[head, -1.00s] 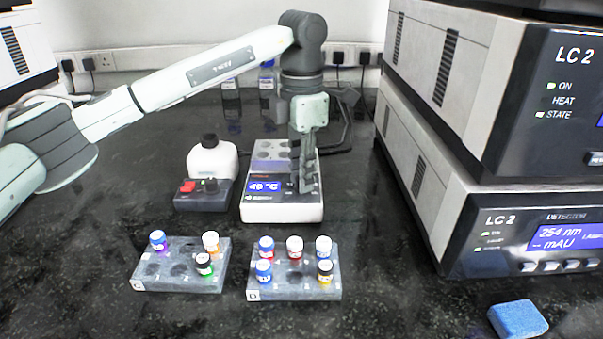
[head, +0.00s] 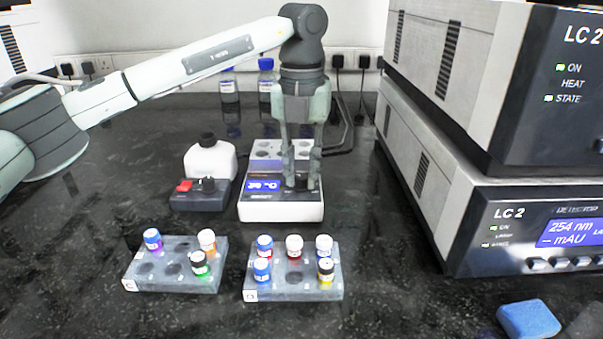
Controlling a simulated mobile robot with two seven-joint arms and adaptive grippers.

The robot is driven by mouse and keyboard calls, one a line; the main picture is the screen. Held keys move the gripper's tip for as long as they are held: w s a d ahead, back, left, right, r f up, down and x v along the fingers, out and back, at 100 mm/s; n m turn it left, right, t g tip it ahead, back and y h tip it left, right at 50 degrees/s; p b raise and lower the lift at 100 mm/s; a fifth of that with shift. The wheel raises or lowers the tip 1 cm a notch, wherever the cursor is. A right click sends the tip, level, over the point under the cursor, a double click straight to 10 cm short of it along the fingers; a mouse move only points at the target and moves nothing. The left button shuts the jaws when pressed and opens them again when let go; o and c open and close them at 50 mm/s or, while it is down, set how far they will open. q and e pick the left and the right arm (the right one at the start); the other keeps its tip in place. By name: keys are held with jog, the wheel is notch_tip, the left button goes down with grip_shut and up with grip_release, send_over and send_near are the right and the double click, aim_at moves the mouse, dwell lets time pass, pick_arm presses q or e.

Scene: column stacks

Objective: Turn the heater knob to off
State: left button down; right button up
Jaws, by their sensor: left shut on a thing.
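The heater (head: 281,209) is a white box with a dark front panel, a lit blue display reading about 39 °C and a grey block with wells on top. My left gripper (head: 301,184) points straight down at the right part of its panel. Its two fingers, side by side in the picture, are shut on the heater knob, which they largely hide. I cannot make out the knob's pointer or its marks. My right gripper is not in the head view.
Left of the heater is a dark control box (head: 189,201) with a red switch and black knob, before a white bottle (head: 210,162). Two vial racks (head: 150,283) (head: 292,294) stand in front. LC units (head: 440,205) and a blue sponge (head: 528,320) are right.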

pick_arm(q)
jog(key=n, duration=0.3)
jog(key=shift+n+b, duration=0.3)
jog(key=shift+b, duration=0.1)
jog(key=n+b, duration=0.1)
jog(key=n, duration=0.3)
jog(key=shift+w+n, duration=0.1)
jog(key=shift+n, duration=0.5)
jog(key=shift+n+b, duration=0.35)
jog(key=shift+n, duration=0.95)
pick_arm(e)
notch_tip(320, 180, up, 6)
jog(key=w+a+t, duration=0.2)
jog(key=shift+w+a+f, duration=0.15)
pick_arm(q)
jog(key=c, duration=1.3)
grip_release()
jog(key=shift+c, duration=0.2)
jog(key=shift+r, duration=0.15)
